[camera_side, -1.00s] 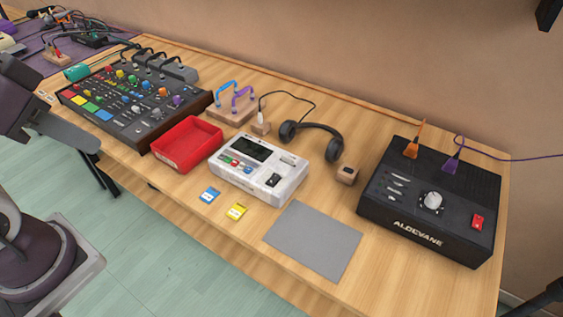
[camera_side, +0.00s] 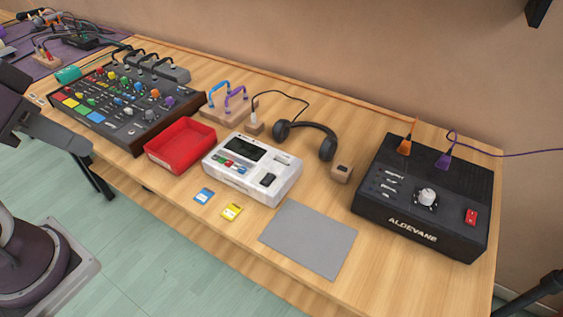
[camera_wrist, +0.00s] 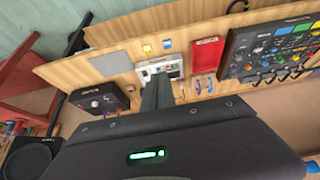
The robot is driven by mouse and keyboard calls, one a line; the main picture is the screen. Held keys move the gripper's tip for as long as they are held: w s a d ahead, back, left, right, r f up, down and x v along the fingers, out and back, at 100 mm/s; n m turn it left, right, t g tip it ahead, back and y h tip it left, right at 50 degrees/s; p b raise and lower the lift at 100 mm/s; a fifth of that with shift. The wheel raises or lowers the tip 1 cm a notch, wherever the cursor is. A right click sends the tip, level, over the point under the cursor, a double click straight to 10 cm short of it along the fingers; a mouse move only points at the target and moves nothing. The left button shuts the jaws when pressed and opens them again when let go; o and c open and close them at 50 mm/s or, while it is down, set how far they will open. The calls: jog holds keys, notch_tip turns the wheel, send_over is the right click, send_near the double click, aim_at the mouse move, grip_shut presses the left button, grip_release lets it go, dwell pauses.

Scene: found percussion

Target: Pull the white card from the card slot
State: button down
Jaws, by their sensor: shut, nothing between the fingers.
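A white device (camera_side: 252,168) with a dark screen, small coloured buttons and a black part on top stands mid-table. A pale slot-like area (camera_side: 283,160) lies at its far right; I cannot clearly tell a white card there. A blue card (camera_side: 204,195) and a yellow card (camera_side: 231,212) lie flat in front of it. In the wrist view, my gripper (camera_wrist: 158,82) is shut and empty, and its fingers hide part of the white device (camera_wrist: 153,67). In the side view, my arm is at the left edge, well away from the device.
A red tray (camera_side: 180,147) and a mixer (camera_side: 113,107) stand left of the device. A grey mat (camera_side: 308,238) lies bare to its right. A black box (camera_side: 425,200) with plugged cables stands at right.

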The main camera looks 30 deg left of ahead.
jog(key=c, duration=2.1)
grip_release()
jog(key=o, duration=0.5)
jog(key=shift+m+g+h, duration=0.3)
jog(key=shift+m+h, duration=0.1)
jog(key=shift+m, duration=0.4)
jog(key=w, duration=0.1)
jog(key=w+r, duration=0.2)
jog(key=w, duration=0.1)
jog(key=shift+d, duration=0.4)
jog(key=shift+o, duration=0.2)
jog(key=m+g, duration=0.5)
jog(key=m, duration=1.1)
send_over(282, 162)
jog(key=shift+y, duration=0.4)
notch_tip(282, 162, down, 22)
jog(key=shift+w+a+f, duration=0.1)
jog(key=shift+f, duration=0.15)
notch_tip(282, 162, down, 7)
jog(key=shift+f, duration=0.1)
jog(key=shift+c, duration=0.4)
